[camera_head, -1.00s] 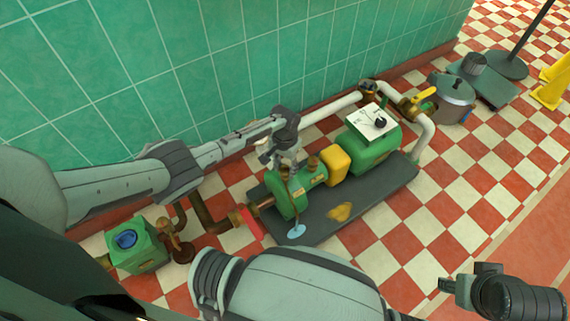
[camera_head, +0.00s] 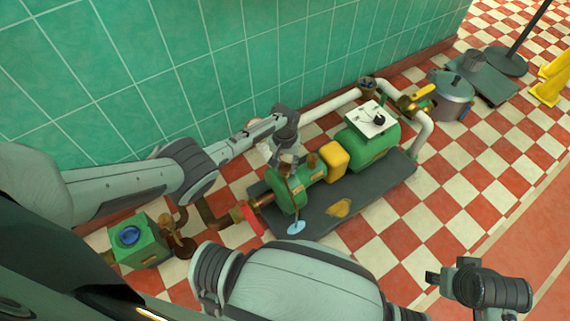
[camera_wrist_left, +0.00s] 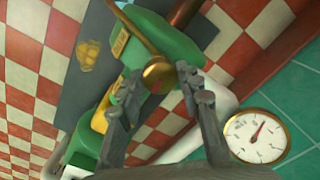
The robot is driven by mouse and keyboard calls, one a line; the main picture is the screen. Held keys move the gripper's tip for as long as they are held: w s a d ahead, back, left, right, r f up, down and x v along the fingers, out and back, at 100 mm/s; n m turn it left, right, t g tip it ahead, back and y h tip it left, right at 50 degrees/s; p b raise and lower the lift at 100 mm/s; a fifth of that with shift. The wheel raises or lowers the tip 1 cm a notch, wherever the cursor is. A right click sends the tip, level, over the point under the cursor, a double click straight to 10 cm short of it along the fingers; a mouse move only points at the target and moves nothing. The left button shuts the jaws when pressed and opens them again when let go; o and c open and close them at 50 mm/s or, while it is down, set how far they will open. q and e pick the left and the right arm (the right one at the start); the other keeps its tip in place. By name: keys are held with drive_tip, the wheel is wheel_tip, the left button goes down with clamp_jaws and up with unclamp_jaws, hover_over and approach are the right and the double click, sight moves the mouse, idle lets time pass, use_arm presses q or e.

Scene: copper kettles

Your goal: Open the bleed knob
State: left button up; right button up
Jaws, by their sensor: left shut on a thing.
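The green pump (camera_head: 290,197) lies on a dark base plate by the tiled wall. In the left wrist view a round brass knob (camera_wrist_left: 160,76), apparently the bleed knob, sits on top of the green pump body (camera_wrist_left: 190,45). My left gripper (camera_head: 288,158) reaches down onto the pump top from the left. In the left wrist view its two fingers (camera_wrist_left: 157,82) are on either side of the brass knob, shut on it. The gripper hides the knob in the head view. My right gripper (camera_head: 437,279) is at the lower right, away from the pump; its finger gap is unclear.
A white pipe (camera_head: 422,135) runs behind. A gauge (camera_wrist_left: 257,136) shows beside the gripper in the left wrist view. The checkered floor in front is open.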

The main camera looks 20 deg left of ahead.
sight(285, 166)
use_arm(q)
drive_tip(key=o, duration=1.2)
drive_tip(key=shift+c, duration=0.2)
wheel_tip(285, 166, up, 12)
